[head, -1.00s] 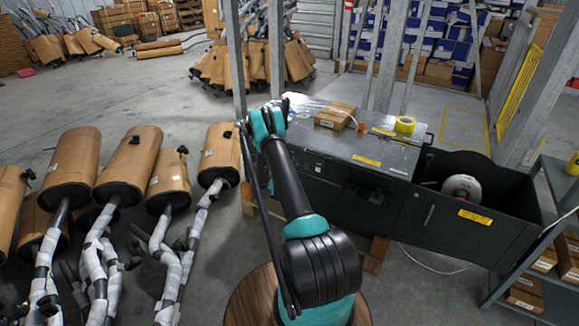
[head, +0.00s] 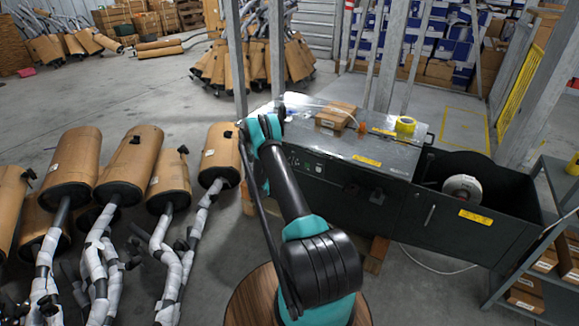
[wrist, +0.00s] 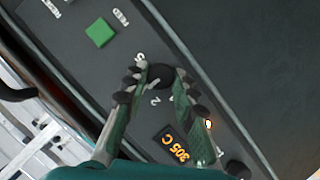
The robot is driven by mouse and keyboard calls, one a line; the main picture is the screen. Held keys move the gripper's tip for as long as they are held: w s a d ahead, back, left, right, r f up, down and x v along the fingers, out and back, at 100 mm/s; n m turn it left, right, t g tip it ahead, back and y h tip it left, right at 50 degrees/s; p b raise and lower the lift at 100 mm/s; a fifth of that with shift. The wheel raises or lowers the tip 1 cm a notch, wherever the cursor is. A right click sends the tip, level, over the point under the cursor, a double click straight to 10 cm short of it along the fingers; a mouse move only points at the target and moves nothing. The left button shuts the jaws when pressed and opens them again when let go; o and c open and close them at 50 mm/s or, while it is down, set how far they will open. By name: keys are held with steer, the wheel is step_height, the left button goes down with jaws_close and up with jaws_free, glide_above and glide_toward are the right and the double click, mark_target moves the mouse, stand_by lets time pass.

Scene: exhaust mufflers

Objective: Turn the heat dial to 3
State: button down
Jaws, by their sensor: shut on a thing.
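The heat dial (wrist: 160,74) is a round black knob on the dark sloped panel in the wrist view. My gripper (wrist: 161,82) is shut on it, with one finger on each side. White markings ring the knob; a 2 is legible below it, and others are partly covered by the fingers. An orange display (wrist: 178,146) below reads 305 C. In the head view the dark machine (head: 345,175) stands right of my arm; my gripper and the dial cannot be made out there.
A green square button (wrist: 100,32) is on the panel near a FEED label. A small lit lamp (wrist: 208,124) is beside the right finger. Wrapped mufflers (head: 130,160) stand at the left.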

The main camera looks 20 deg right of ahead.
steer(key=c, duration=1.2)
jaws_free()
steer(key=shift+a, duration=0.1)
steer(key=v, duration=1.2)
